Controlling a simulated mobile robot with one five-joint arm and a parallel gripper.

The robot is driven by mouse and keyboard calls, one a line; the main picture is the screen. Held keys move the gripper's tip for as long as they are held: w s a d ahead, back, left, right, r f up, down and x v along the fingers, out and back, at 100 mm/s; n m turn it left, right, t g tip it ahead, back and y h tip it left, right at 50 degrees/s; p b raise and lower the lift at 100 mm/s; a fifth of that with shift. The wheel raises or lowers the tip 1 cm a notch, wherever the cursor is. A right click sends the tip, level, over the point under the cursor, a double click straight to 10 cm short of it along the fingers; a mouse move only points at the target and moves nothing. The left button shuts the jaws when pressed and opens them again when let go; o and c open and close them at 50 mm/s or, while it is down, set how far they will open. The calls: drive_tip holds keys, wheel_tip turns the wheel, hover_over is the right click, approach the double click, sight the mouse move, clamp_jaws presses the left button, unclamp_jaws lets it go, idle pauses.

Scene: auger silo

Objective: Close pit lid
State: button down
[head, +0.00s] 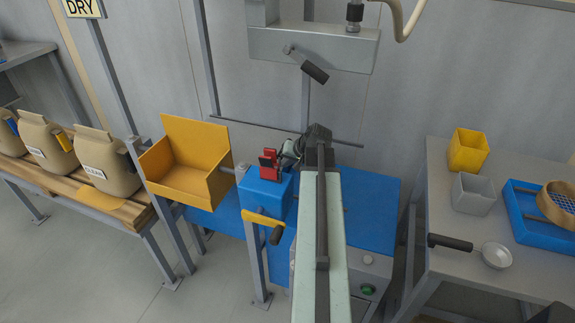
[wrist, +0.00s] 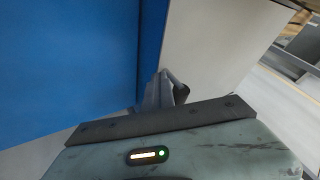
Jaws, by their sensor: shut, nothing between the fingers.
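A yellow open-topped box (head: 183,188) stands left of centre in the head view. A yellow panel (head: 195,140) stands upright at its back edge and looks like a raised lid; I cannot tell for sure that this is the pit lid. My gripper (head: 285,158) is to the right of the box, close to a red part (head: 268,162) on top of a blue housing (head: 266,196). Its fingers are partly hidden in the head view. In the wrist view my gripper (wrist: 166,88) is shut and empty, near a blue surface (wrist: 70,65) and a pale panel (wrist: 215,50).
A yellow lever (head: 262,219) with a black grip sticks out before the housing. A grey spout box (head: 315,48) with a black handle hangs above. Sacks (head: 105,163) stand on a pallet at left. A grey table (head: 500,210) with small bins is at right.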

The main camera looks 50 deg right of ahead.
drive_tip(key=shift+w+a, duration=0.1)
drive_tip(key=shift+a, duration=0.2)
drive_tip(key=s+d+r+p, duration=0.2)
drive_tip(key=s+r+p, duration=0.6)
drive_tip(key=s, duration=0.1)
drive_tip(key=shift+s+d, duration=0.25)
